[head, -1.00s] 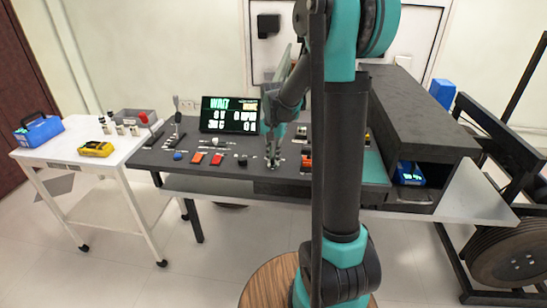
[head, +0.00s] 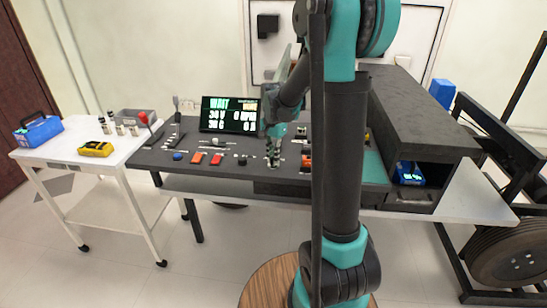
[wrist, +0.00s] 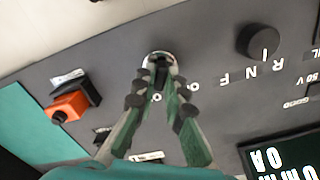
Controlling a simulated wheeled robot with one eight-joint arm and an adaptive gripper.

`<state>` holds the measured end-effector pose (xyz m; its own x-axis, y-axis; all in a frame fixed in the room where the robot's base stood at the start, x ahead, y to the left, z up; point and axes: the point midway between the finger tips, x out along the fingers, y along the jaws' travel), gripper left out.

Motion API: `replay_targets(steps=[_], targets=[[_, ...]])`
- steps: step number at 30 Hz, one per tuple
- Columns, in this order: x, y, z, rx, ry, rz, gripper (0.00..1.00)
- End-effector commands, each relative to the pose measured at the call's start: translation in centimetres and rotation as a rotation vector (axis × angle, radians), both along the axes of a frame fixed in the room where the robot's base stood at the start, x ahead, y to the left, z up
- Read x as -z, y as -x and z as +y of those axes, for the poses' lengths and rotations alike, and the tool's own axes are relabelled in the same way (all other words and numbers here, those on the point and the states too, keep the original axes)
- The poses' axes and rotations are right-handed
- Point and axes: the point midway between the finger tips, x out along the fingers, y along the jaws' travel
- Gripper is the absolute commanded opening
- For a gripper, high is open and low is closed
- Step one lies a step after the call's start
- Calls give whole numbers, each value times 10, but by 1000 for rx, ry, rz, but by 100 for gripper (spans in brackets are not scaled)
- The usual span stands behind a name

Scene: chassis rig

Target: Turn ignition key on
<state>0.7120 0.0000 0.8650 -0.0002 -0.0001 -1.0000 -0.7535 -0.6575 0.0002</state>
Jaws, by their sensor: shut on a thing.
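In the wrist view the ignition key (wrist: 160,66) is a small dark piece in a round pale metal collar on the grey panel. White markings sit beside the collar. My gripper (wrist: 159,78) is shut on the key, its two fingertips at either side of it. In the head view my gripper (head: 273,164) points down at the console top (head: 203,174), and the key is hidden there. The display (head: 229,115) is lit and reads WAIT with several values below.
A round black knob (wrist: 258,42) with letters and an orange-and-black switch (wrist: 74,103) flank the key. A white cart (head: 75,149) stands at the left.

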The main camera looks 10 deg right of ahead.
Motion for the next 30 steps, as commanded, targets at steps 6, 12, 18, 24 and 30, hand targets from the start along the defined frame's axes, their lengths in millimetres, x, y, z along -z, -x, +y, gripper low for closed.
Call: replay_targets(steps=[6, 12, 18, 24, 30], targets=[[0, 0, 0, 0, -1, -1, 22], [0, 0, 0, 0, 0, 0, 32], [-1, 0, 0, 0, 0, 0, 32], [-22, 0, 0, 0, 0, 0, 32], [-62, 0, 0, 0, 0, 0, 32]])
